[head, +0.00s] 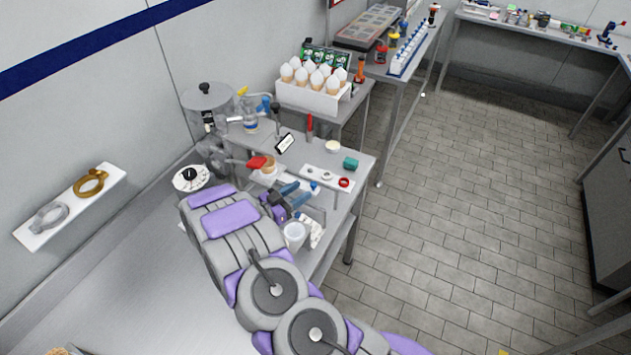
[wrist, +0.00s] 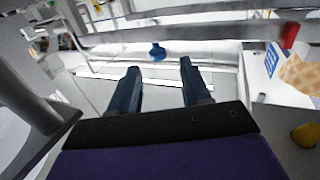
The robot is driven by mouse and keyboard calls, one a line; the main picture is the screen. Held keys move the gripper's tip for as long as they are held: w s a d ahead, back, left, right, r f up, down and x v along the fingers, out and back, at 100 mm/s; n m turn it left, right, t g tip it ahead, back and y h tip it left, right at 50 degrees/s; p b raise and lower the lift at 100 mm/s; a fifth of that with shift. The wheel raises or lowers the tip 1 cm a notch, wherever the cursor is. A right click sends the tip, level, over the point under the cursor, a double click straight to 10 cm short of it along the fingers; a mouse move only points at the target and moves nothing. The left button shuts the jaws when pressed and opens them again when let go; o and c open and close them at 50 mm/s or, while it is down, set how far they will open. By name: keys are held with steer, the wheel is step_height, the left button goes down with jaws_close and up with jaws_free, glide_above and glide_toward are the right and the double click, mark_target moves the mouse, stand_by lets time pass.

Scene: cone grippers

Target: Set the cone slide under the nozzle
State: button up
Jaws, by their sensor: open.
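A tan waffle cone (wrist: 303,75) shows at the right edge of the wrist view, beside a white part with a blue label and a red piece. In the head view, a small tan cone-like piece (head: 269,165) sits by a red part on a white piece that looks like the cone slide (head: 262,179). A silver cylindrical machine (head: 207,112) stands behind it; I cannot make out its nozzle. My gripper (head: 297,196) is open and empty beside the slide. In the wrist view, a blue knob (wrist: 157,52) lies beyond and between the open blue fingers (wrist: 160,88).
A rack of filled cones (head: 312,97) is behind. Tiled floor at right is clear.

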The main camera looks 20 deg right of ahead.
mark_target(311, 185)
steer(key=x, duration=0.7)
steer(key=shift+d, duration=0.35)
steer(key=shift+w+a, duration=0.1)
steer(key=shift+a, duration=0.05)
steer(key=shift+d, duration=0.3)
steer(key=c, duration=0.4)
jaws_close()
